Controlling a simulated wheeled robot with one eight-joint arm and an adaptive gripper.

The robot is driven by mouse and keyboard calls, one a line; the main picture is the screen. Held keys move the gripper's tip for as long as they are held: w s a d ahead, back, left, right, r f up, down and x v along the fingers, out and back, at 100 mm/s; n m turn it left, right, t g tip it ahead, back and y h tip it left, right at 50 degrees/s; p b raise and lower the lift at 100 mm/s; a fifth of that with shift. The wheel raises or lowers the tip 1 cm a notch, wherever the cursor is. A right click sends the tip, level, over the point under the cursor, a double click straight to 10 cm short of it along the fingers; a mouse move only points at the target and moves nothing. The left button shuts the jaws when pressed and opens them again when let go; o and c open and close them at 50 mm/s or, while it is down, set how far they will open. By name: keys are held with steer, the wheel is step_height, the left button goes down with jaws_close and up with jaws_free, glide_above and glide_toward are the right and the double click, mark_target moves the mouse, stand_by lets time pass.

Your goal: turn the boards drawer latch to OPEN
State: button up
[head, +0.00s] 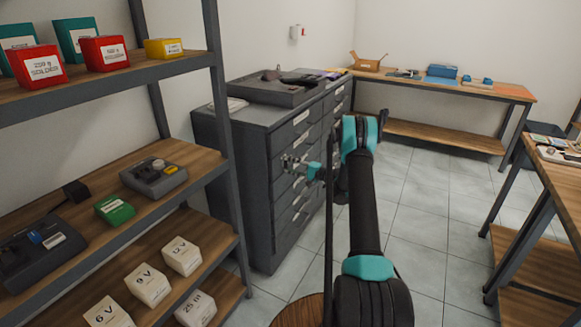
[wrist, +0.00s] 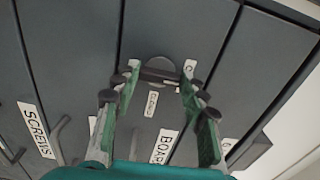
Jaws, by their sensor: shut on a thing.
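The boards drawer is part of a dark grey drawer cabinet (head: 262,165). Its front shows in the wrist view with a white label (wrist: 163,147) reading "BOAR", the rest cut off by my gripper. Above the label is the latch (wrist: 160,66), a dark rounded knob. A small label (wrist: 151,103) sits just below the latch, and another (wrist: 189,68) sits to its right; their words are too small to read surely. My gripper (wrist: 160,78) has its green fingers on both sides of the latch, shut on it. In the head view my gripper (head: 303,166) is against the cabinet front.
A shelf rack (head: 215,110) with boxes stands at the left, close to the cabinet. A workbench (head: 450,88) stands at the back, a table (head: 560,175) at the right. Tiled floor (head: 425,200) between is clear.

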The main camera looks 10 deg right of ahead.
steer(key=o, duration=1.2)
steer(key=shift+c, duration=0.2)
steer(key=shift+d, duration=0.1)
steer(key=v, duration=1.2)
